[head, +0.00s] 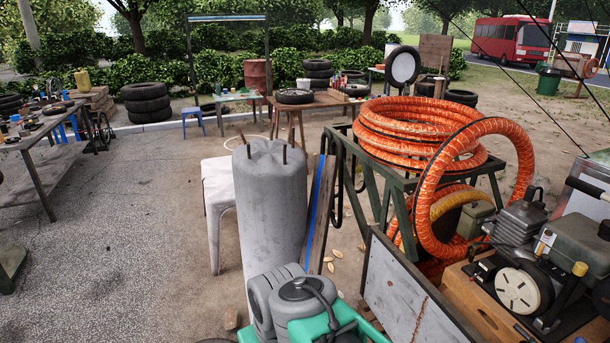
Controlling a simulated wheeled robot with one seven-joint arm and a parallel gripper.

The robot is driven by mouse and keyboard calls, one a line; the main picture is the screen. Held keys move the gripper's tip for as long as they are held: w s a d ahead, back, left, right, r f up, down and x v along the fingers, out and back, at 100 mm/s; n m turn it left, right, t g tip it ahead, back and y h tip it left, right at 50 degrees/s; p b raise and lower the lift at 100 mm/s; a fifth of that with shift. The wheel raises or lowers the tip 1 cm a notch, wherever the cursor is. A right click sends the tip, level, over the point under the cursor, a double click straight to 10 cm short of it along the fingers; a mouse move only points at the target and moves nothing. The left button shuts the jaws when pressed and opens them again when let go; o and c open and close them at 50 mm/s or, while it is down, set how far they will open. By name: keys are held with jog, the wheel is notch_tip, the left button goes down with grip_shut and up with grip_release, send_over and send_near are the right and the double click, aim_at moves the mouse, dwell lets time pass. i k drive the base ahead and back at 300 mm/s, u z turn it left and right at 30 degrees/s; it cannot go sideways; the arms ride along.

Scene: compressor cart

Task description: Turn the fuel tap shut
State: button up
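A small engine unit (518,290) stands at the lower right on an orange-brown wooden base. It has a round white cover on its front and dark finned metal parts above. A grey-green box-like part (580,246), possibly the fuel tank, sits at its upper right. I cannot make out the fuel tap for certain. The right picture edge cuts off part of the machine. My gripper is not in view.
Orange ribbed hose (420,130) lies coiled on a dark green frame (365,160) left of the engine. A tall grey cylinder (270,205) stands near the middle. A pale panel (408,300) leans before the engine. Open paving (120,230) lies left.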

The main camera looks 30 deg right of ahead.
aim_at(469, 250)
jog(key=z, duration=1.15)
jog(key=k, duration=0.6)
jog(key=z, duration=1.15)
